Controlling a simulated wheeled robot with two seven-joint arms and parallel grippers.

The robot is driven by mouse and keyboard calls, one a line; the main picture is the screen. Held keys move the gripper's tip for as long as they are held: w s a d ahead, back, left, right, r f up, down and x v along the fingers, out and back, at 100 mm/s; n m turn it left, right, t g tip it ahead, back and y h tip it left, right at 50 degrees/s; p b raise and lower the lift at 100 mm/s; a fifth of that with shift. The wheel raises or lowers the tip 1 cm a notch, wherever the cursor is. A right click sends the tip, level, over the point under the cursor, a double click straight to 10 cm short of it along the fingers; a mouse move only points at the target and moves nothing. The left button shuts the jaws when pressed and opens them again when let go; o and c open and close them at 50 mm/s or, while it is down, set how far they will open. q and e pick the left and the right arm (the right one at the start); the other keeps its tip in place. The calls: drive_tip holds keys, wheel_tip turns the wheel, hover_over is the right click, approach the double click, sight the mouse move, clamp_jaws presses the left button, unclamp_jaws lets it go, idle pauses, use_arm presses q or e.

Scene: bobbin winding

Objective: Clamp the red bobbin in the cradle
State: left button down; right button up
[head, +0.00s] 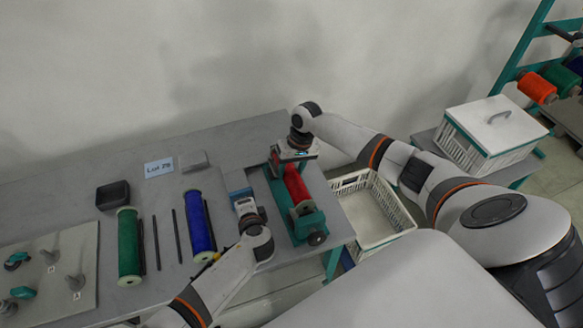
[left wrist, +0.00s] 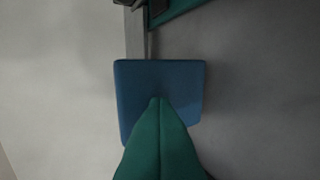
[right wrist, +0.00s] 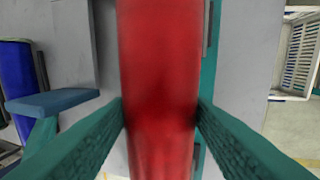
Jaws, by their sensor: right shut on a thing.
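The red bobbin (head: 297,186) lies lengthwise in the green cradle (head: 306,226) at the table's right end. My right gripper (head: 290,166) comes down over the bobbin's far part. In the right wrist view its two teal fingers press on both sides of the red bobbin (right wrist: 160,60). My left gripper (head: 241,197) is left of the cradle, by a blue plate (head: 240,192). In the left wrist view its fingers (left wrist: 158,104) meet in front of the blue plate (left wrist: 160,78); whether they touch it I cannot tell. The cradle's seats under the bobbin are partly hidden.
A blue bobbin (head: 199,222), a green bobbin (head: 128,246) and dark rods lie left. A black box (head: 113,195) and a Lot 29 card (head: 158,168) stand behind. A white basket (head: 404,222) is right of the table. Thread spools hang on a rack (head: 528,60) far right.

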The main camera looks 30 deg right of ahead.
use_arm(q)
drive_tip(key=shift+s+d+r, duration=0.15)
drive_tip(key=shift+d, duration=0.15)
use_arm(e)
drive_tip(key=shift+f, duration=0.1)
drive_tip(key=shift+d+x, duration=0.25)
drive_tip(key=shift+x, duration=0.95)
drive_tip(key=shift+s+f, duration=0.1)
drive_tip(key=o, duration=1.5)
